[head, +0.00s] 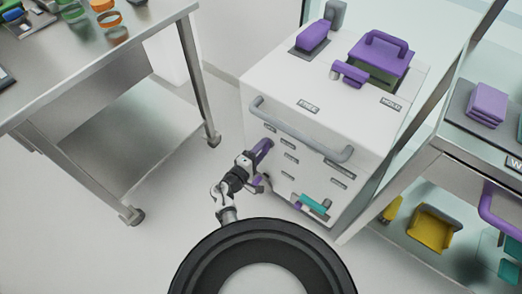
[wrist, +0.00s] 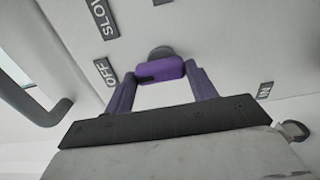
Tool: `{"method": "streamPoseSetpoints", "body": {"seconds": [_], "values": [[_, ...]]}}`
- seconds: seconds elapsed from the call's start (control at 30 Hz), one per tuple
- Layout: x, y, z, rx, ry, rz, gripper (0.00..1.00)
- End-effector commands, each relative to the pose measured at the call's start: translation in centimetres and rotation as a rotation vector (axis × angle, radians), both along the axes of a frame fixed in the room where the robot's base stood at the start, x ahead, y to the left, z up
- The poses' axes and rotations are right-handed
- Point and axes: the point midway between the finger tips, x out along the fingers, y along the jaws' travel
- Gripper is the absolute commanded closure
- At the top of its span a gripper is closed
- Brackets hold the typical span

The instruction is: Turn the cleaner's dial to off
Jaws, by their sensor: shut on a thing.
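The white cleaner (head: 318,118) stands at centre right in the head view. In the wrist view its purple dial (wrist: 160,69) sits between the two purple fingers of my gripper (wrist: 161,76), which is shut on it. A dark mark shows on the dial's left part, on the side of the OFF label (wrist: 105,72). A SLOW label (wrist: 102,18) is above that, and another label (wrist: 265,90) is at the right, too blurred to read. In the head view my gripper (head: 263,163) is at the cleaner's front face, where the dial is hidden.
A grey bar handle (head: 300,135) crosses the cleaner's upper front; it shows at left in the wrist view. A teal-handled part (head: 315,204) is low on the front. A steel table (head: 120,60) stands left, a shelf unit (head: 450,150) right. Floor between table and cleaner is clear.

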Motion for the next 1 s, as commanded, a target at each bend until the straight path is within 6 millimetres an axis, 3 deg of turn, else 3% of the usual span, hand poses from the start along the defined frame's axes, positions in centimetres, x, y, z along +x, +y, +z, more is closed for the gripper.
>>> {"method": "streamPoseSetpoints", "body": {"seconds": [0.3,0.33,0.47,0.8,1.0], "values": [[0.0,0.0,0.0,-0.004,0.003,0.000,0.66],[0.0,0.0,0.0,-0.004,0.003,0.000,0.40],[0.0,0.0,0.0,-0.003,0.002,0.000,0.23],[-0.2,0.2,-0.1,-0.002,0.001,0.001,0.22],[-2.5,1.9,-0.2,-0.002,0.003,0.004,0.22]]}}
